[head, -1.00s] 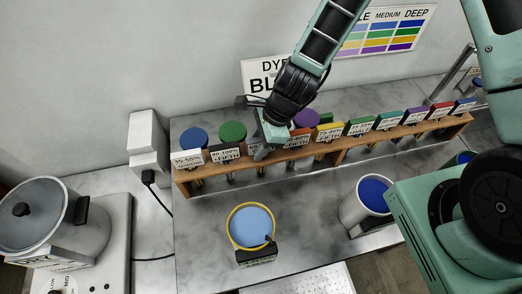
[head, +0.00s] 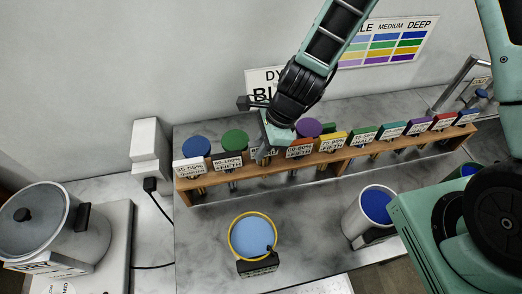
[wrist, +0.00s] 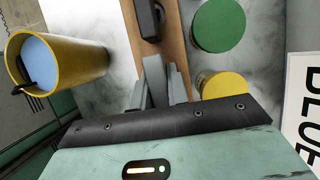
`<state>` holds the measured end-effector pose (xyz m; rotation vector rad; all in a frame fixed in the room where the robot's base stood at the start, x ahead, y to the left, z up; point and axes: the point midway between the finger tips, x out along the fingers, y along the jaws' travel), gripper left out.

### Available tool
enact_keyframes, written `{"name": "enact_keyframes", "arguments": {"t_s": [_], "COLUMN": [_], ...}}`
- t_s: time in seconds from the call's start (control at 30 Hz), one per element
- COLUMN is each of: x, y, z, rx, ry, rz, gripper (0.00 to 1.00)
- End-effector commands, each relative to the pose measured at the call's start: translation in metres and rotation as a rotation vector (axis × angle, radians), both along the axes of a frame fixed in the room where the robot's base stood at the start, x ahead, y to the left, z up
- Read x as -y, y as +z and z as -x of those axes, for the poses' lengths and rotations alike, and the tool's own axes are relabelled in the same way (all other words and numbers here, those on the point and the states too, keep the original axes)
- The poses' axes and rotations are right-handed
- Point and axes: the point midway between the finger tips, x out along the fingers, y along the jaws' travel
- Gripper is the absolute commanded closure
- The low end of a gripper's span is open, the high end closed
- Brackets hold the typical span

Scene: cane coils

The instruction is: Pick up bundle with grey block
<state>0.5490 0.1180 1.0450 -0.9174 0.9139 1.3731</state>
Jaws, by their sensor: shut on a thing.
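My gripper (head: 266,152) is at the wooden rack (head: 340,160), between the black-labelled block and the orange block. It is shut on the bundle with the grey block, which is mostly hidden by the fingers in the head view. In the wrist view, the grey fingers (wrist: 162,88) reach over the wooden rack bar, and I cannot clearly separate the grey block from them. I cannot tell whether the bundle is clear of its slot.
Several bundles with coloured blocks stand along the rack on both sides of my gripper. A yellow-rimmed pot of light blue liquid (head: 253,237) and a white pot of dark blue liquid (head: 376,204) stand in front. A lidded steel pot (head: 60,225) is at left.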

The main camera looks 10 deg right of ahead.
Motion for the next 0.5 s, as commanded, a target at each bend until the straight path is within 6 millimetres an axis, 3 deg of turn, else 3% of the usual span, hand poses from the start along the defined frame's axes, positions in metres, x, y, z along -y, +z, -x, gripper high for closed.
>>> {"name": "enact_keyframes", "arguments": {"t_s": [0.5], "x": [-0.001], "y": [0.078], "z": [-0.001], "rx": [0.007], "ry": [0.003], "rz": [0.001], "gripper": [1.0]}}
